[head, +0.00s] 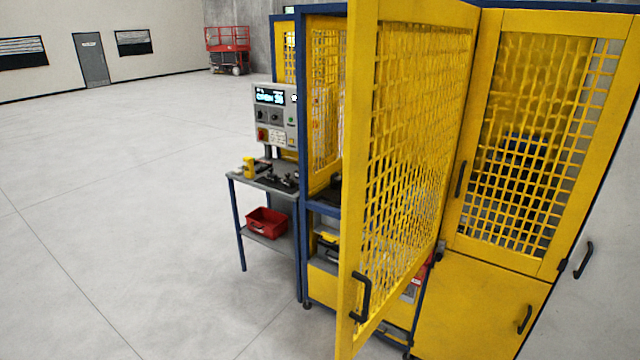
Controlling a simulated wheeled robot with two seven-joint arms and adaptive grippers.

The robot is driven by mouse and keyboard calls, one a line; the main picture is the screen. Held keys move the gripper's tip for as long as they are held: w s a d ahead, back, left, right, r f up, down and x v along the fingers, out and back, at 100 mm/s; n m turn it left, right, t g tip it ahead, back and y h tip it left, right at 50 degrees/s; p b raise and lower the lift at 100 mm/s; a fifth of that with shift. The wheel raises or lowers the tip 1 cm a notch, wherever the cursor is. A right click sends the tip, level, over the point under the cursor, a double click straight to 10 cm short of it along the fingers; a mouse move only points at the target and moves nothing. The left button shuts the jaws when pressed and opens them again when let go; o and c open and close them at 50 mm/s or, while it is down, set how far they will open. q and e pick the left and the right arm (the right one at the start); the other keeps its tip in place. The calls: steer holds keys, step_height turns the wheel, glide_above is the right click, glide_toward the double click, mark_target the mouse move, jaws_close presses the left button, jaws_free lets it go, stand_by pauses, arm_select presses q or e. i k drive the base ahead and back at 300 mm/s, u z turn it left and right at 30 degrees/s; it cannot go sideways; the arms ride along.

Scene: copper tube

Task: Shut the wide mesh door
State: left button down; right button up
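The wide mesh door (352,200) is a yellow frame with yellow mesh. It stands swung open from the blue-framed cell, its free edge toward me. A black handle (361,297) sits low on that free edge. The hinge side is at the back right, next to a second mesh door. The cell opening (326,210) shows to the left of the open door, and part of the interior is hidden behind the door. Neither of my grippers is in view.
A narrower mesh door (553,266) with a black handle is at the right, above a yellow lower panel (480,310). A side table (240,182) with a control box (275,115) and a red bin (266,222) stands left. The floor at left is clear.

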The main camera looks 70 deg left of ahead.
mark_target(363, 16)
steer(key=u, duration=1.85)
steer(key=i, duration=0.5)
steer(key=u, duration=1.2)
steer(key=k, duration=0.45)
